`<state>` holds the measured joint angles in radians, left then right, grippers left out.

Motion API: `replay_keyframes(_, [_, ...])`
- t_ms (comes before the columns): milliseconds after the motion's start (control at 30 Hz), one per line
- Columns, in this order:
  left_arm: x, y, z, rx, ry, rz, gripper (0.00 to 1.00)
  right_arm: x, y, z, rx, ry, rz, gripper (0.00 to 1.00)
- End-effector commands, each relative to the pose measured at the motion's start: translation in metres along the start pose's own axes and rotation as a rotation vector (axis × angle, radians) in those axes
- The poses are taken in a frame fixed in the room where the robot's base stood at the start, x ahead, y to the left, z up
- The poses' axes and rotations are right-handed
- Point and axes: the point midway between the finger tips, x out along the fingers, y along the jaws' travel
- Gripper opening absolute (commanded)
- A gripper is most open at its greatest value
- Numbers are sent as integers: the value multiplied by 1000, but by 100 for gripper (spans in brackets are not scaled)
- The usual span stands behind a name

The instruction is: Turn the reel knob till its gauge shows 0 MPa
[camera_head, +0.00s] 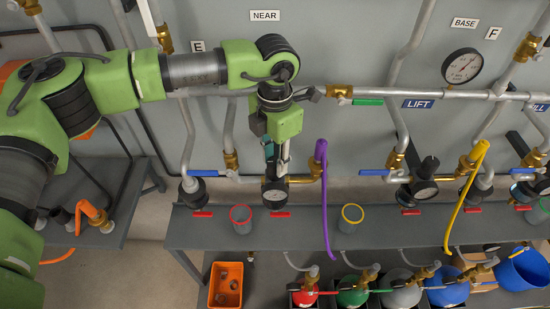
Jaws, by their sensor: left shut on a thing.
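My left gripper (275,165) comes down from the upper middle and is shut on the dark knob of a regulator on the pipe near the shelf's left part. The fingers hide most of this knob. Just below them is the regulator's small gauge (275,195); its reading is too small to tell. No label reading REEL is clearly visible; a partly hidden label (198,46) shows only an E. My right gripper is not in view.
A purple hose (325,200) hangs just right of the gripper. Blue valve levers (205,173) and red levers (203,214) line the pipes and shelf. Another regulator (424,188), a yellow hose (464,195) and a large gauge (462,67) are further right. Cylinders (352,297) stand below.

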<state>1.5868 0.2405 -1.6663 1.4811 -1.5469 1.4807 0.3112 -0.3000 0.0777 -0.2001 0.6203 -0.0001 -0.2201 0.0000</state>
Motion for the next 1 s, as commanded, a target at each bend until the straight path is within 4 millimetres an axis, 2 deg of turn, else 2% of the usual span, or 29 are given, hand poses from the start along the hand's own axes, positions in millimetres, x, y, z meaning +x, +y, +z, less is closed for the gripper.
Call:
replay_keyframes(67, [0, 0, 0, -3, 0, 0, 5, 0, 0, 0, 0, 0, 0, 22])
replay_keyframes(100, [0, 0, 0, -3, 0, 0, 37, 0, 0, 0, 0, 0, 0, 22])
replay_keyframes(133, [0, 1, 0, -3, 0, 0, 43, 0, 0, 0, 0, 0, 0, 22])
replay_keyframes(467, [-1, 0, 0, -1, 0, 0, 43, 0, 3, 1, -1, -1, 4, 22])
replay_keyframes(567, [-6, 1, 0, -1, -1, 1, 43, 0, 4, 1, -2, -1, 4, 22])
replay_keyframes(667, [-20, 1, 1, -1, -3, 2, 43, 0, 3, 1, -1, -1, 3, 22])
replay_keyframes(1000, [-91, 1, 1, -1, -3, 2, 43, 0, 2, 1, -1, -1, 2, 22])
